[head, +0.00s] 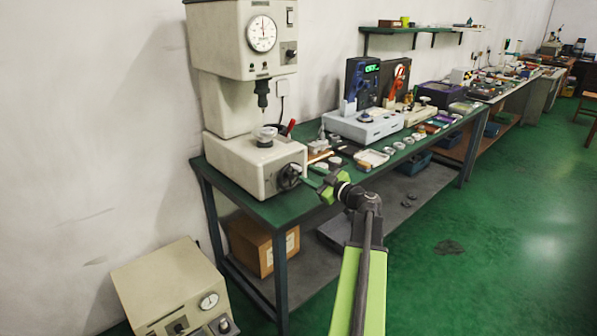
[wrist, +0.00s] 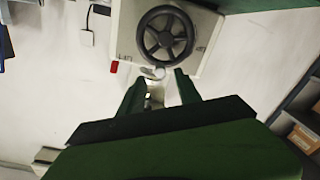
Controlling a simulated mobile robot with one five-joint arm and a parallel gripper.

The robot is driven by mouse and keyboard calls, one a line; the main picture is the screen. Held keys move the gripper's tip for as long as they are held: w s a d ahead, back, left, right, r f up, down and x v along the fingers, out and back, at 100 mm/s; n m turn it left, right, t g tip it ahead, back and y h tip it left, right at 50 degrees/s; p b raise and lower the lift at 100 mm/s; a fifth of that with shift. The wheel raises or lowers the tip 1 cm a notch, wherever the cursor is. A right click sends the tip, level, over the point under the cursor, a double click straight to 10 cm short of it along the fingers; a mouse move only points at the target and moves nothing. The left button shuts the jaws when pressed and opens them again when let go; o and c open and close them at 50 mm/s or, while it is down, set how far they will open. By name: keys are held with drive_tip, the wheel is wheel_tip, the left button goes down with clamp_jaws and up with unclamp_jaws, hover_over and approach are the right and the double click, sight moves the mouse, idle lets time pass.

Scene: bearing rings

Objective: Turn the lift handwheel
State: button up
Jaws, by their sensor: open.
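The lift handwheel (head: 288,177) is a dark spoked wheel on the front of the cream press base (head: 235,165), at the near left end of the green bench. In the wrist view the handwheel (wrist: 166,38) shows face-on at the top, with a pale crank knob (wrist: 152,72) at its lower rim. My gripper (head: 312,177) is just right of the wheel, its fingers pointing at it. In the wrist view my gripper (wrist: 160,79) is open, with the pale knob seen between or just beyond the fingertips. Whether the fingers touch it cannot be told.
The press column and dial gauge (head: 262,34) rise above the base. Rings and a pale tray (head: 371,158) lie on the bench to the right, near a grey instrument (head: 363,126). A cardboard box (head: 262,245) sits below; a cream unit (head: 172,290) stands at lower left.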

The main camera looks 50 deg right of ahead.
sight(301, 170)
drive_tip(key=w, duration=0.5)
drive_tip(key=shift+w+d, duration=0.1)
drive_tip(key=shift+w, duration=0.2)
drive_tip(key=shift+c, duration=0.4)
clamp_jaws()
drive_tip(key=shift+a, duration=0.25)
drive_tip(key=shift+d, duration=0.25)
